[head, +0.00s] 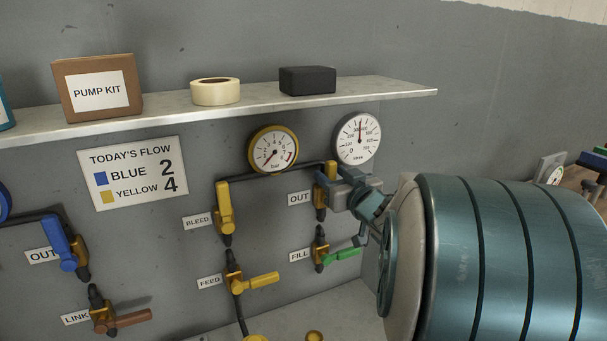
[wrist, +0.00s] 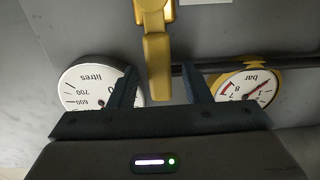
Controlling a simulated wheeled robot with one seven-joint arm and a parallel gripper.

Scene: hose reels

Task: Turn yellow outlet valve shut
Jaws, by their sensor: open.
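The yellow outlet valve (head: 320,200) is on the wall beside the OUT label (head: 299,198) in the head view. Its yellow lever (head: 331,170) looks upright, in line with the pipe, and is partly hidden by my gripper (head: 346,188). In the wrist view the yellow lever (wrist: 157,62) reaches down between the two fingers of my open gripper (wrist: 162,76). I see a gap on each side of the lever.
The yellow-rimmed bar gauge (head: 273,149) and white litres gauge (head: 357,138) sit close above. The bleed lever (head: 224,205), feed lever (head: 262,281) and green fill lever (head: 345,254) are nearby. A shelf (head: 190,107) juts out overhead.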

